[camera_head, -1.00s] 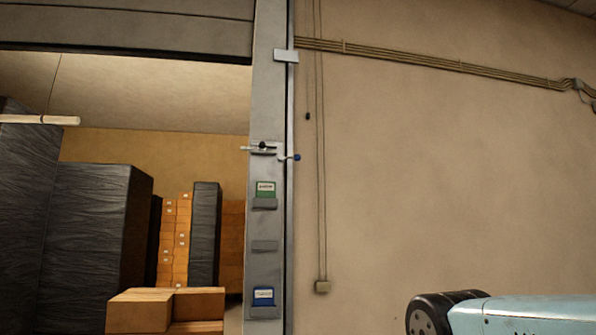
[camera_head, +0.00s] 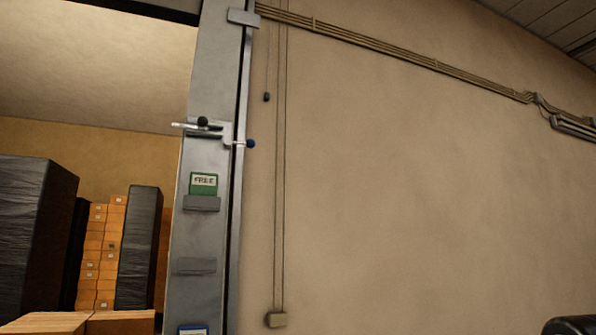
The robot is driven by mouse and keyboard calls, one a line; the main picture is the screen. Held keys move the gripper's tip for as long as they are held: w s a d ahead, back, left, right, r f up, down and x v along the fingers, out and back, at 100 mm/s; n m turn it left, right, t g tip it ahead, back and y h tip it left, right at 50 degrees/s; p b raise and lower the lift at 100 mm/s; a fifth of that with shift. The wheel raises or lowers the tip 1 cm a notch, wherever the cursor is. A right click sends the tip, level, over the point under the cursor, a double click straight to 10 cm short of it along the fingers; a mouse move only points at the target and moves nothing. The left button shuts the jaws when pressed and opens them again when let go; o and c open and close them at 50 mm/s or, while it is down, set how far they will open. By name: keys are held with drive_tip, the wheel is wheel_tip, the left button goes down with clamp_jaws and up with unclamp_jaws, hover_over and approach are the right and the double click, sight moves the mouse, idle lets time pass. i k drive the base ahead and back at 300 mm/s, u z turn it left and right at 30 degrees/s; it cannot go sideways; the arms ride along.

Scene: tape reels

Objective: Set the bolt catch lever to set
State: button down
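A bolt (camera_head: 188,127) with a black knob (camera_head: 203,121) sits across the upper part of the grey door post. To its right a small lever with a blue knob (camera_head: 251,143) sticks out past the post's right edge; I take it to be the catch lever. Its setting cannot be read from here. Below the bolt, a green card (camera_head: 204,183) reading "FREE" stands in a holder on the post. A blue card (camera_head: 193,330) is cut off at the bottom edge. My gripper is not in view; only a dark piece of my arm shows at the bottom right corner.
The grey post (camera_head: 205,235) divides the opening on the left from the bare wall (camera_head: 420,200) on the right. Black-wrapped stacks (camera_head: 35,235) and orange boxes (camera_head: 100,255) stand inside the opening. A cord with a box (camera_head: 277,320) hangs beside the post.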

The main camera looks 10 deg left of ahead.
sight(251, 143)
drive_tip(key=u, duration=0.15)
drive_tip(key=i, duration=1)
drive_tip(key=u, duration=0.8)
